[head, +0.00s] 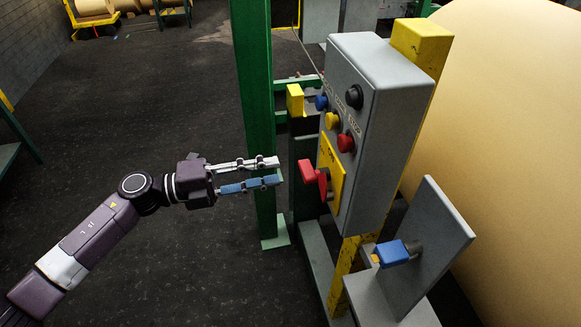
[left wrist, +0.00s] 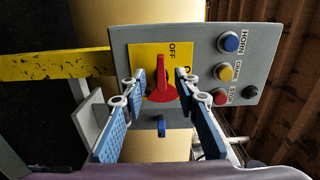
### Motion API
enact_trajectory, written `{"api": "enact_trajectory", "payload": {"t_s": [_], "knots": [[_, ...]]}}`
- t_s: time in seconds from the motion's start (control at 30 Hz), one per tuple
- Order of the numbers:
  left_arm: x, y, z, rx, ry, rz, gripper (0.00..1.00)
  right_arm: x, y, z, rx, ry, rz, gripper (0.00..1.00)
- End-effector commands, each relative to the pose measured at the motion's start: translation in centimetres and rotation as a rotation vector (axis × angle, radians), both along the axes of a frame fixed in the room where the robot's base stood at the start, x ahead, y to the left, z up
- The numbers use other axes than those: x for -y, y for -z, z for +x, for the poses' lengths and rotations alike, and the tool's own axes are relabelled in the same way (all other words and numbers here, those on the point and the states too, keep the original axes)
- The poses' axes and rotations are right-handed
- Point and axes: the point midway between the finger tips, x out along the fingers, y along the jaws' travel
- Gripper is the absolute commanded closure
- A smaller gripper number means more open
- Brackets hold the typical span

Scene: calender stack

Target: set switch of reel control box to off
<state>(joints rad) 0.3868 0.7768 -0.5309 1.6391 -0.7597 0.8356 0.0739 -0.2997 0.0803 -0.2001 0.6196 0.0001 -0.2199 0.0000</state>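The grey reel control box (head: 375,100) stands upright at the right of the head view. Its red rotary switch (head: 314,174) sticks out from a yellow plate (head: 331,170) low on the front face. In the left wrist view the red switch (left wrist: 162,92) is near the centre, on the yellow plate (left wrist: 146,55) with the label OFF; a second label is partly hidden by a finger. My left gripper (head: 280,170) is open in front of the switch. In the left wrist view its fingers (left wrist: 157,78) appear on either side of the switch, with no clear contact. My right gripper is out of view.
Blue, yellow, red and black buttons (head: 346,142) sit above the switch. A blue-handled lever (head: 392,252) on a grey plate stands below the box. A green post (head: 254,110) rises behind my left gripper, and a large paper roll (head: 510,130) fills the right.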

Motion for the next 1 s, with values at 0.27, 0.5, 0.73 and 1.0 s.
{"api": "enact_trajectory", "payload": {"t_s": [0.27, 0.5, 0.73, 1.0], "knots": [[-3.2, 0.0, -1.0, 0.0, 0.0, 0.0, 0.72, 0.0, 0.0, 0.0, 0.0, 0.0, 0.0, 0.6], [-3.4, 0.0, -1.1, 0.001, 0.0, 0.0, 0.72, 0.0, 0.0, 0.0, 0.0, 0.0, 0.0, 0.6], [-3.4, 0.0, -1.1, 0.001, 0.0, 0.0, 0.72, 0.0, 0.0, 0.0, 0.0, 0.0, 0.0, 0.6], [-5.3, 4.2, 2.5, -0.127, -0.169, -0.106, 0.72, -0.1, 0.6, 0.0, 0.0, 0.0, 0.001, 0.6]]}}
